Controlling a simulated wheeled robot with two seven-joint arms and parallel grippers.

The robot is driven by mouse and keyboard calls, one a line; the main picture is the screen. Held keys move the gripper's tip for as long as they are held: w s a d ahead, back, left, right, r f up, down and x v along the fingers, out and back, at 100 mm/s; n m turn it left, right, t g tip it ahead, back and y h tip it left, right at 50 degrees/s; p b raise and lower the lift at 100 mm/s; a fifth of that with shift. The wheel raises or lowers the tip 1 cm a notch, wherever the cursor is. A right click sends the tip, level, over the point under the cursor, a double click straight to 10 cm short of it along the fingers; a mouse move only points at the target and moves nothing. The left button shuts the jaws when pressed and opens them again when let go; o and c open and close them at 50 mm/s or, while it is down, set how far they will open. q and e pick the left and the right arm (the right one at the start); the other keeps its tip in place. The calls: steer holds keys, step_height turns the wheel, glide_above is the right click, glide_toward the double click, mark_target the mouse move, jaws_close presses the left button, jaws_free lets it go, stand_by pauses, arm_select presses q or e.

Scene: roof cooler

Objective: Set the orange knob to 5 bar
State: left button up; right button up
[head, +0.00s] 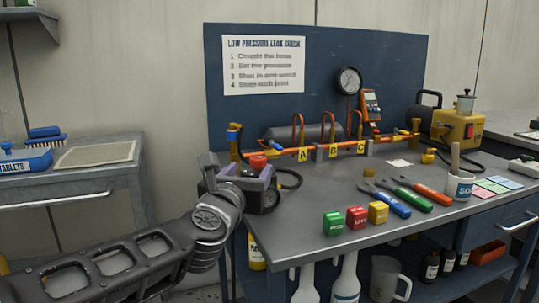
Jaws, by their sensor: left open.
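The orange-red knob (258,162) stands at the left end of the workbench, beside the orange pipe run. My left gripper (247,180) is open just in front of and below the knob in the picture. Its jaws look spread near the knob, but I cannot tell whether they touch it. Any markings on the knob are too small to read. A round pressure gauge (349,80) hangs at the back panel; its reading is not legible. My right gripper is not in view.
The orange pipe (345,149) with tags A, B and C runs along the bench's back. Green (333,223), red (357,217) and yellow (378,212) blocks stand near the front edge. Several coloured-handled tools lie to their right. A yellow pump (458,127) stands at the back right.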

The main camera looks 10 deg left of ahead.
mark_target(256, 163)
arm_select(q)
steer(key=shift+w, duration=3.9)
steer(key=shift+c, duration=0.2)
jaws_close()
